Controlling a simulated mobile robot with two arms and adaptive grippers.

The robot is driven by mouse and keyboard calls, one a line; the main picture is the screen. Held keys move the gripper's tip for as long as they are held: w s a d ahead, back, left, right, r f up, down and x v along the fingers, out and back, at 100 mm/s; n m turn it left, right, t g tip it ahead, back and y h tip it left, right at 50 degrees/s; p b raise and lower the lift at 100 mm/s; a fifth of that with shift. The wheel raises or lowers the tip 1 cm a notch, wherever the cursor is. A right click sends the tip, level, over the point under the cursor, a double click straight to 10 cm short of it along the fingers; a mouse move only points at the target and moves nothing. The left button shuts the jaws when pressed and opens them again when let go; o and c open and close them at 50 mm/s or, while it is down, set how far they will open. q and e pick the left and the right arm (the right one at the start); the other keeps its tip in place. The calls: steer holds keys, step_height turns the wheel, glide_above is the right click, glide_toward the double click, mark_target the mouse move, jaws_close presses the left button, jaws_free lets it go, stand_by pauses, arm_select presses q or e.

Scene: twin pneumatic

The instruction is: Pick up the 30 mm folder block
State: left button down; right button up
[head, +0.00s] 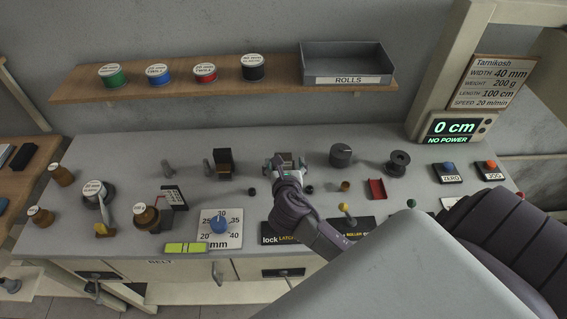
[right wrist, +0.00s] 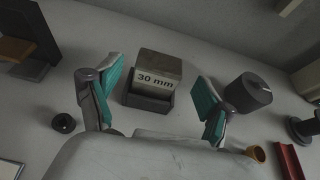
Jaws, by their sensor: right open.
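The 30 mm folder block (right wrist: 160,66) is a grey-brown block marked "30 mm" on its front. It sits in a dark holder (right wrist: 148,103) on the bench top. My right gripper (right wrist: 157,84) is open, with one teal-padded finger on each side of the block and gaps between the pads and the block. In the head view my right gripper (head: 285,170) is over the middle of the bench, and the block (head: 286,157) shows just past it, partly covered. My left gripper is not in view.
A dark round knob (head: 341,154) stands close to the right of the gripper. A dark spool (head: 398,162) and red tray (head: 377,188) lie farther right. A shelf (head: 280,97) runs above the bench.

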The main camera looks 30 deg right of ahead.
steer(key=shift+x, duration=1.55)
steer(key=shift+s+a, duration=0.1)
steer(key=shift+a, duration=0.05)
steer(key=c, duration=1.4)
